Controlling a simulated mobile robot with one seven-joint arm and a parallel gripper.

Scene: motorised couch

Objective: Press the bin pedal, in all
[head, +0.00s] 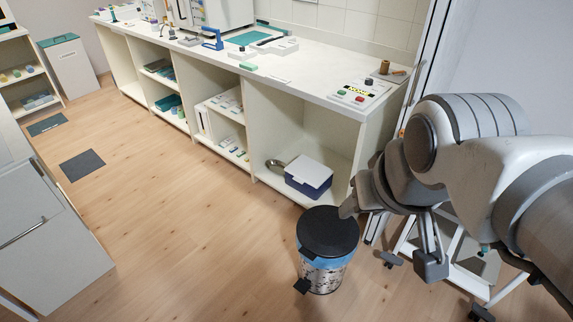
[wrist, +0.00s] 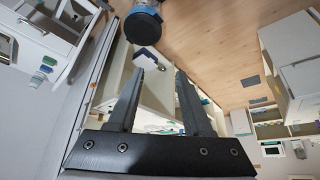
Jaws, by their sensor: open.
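The pedal bin (head: 325,277) stands on the wood floor in the lower middle of the head view. It has a speckled metallic body, a blue liner edge and a round black lid (head: 327,232), which looks closed. Its black pedal (head: 302,286) sticks out low at the front left. My gripper (head: 348,209) shows only partly at the end of my arm, by the right edge of the lid; I cannot tell whether it touches. In the wrist view, my gripper (wrist: 160,71) is open with nothing between its fingers. The bin (wrist: 143,24) is beyond the fingertips, its pedal not clear.
A long white counter (head: 310,73) with open shelves runs behind the bin. A dark blue box with a white lid (head: 308,176) sits in the nearest compartment. A white wheeled frame (head: 455,262) stands right of the bin. The floor left of the bin is clear.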

